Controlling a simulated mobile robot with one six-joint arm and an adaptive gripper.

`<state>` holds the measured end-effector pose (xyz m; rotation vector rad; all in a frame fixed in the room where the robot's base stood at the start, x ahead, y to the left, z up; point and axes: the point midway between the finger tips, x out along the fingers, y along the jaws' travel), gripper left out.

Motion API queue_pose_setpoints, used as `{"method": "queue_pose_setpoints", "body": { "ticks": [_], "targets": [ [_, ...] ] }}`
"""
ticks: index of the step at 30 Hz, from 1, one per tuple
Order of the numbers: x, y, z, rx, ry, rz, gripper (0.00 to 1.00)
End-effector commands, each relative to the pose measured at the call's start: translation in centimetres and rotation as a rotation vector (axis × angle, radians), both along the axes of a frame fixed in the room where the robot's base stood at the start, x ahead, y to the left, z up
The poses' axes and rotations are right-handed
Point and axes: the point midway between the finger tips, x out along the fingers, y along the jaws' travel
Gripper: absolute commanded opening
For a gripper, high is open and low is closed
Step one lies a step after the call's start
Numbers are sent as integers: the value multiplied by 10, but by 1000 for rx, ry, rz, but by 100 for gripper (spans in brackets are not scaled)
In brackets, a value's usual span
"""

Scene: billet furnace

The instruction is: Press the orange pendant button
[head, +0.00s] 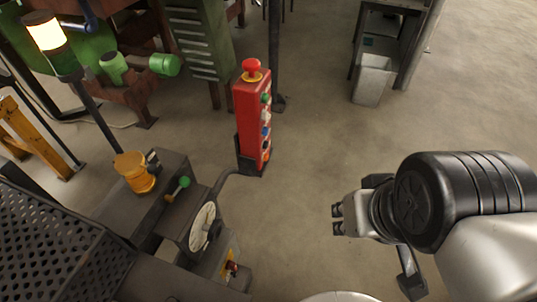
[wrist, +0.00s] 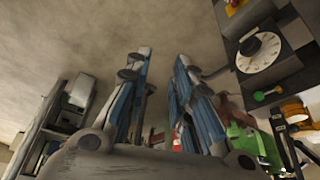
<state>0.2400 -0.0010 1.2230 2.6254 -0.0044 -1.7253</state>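The red pendant (head: 249,125) stands upright in a dark holder left of centre in the head view. It has a red mushroom button on top and a column of small buttons, green, white and blue among them, on its right-hand face. A small orange spot (head: 267,156) low on that face looks like the orange button, seen edge-on.
A dark console with a white dial (head: 202,226), a green-knobbed lever (head: 179,188) and a yellow-orange device (head: 134,172) stands left of and below the pendant. A lit stack lamp (head: 45,35) is at upper left. A grey bin (head: 372,80) stands at upper right. Bare floor separates pendant and gripper.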

Motion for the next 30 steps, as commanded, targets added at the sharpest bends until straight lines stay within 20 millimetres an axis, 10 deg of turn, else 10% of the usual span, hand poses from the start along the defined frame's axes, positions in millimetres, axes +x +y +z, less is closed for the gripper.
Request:
{"method": "queue_pose_setpoints", "body": {
  "ticks": [9, 30],
  "targets": [
    [0, 0, 0, 0, 0, 0, 0],
    [0, 0, 0, 0, 0, 0, 0]
  ]
}}
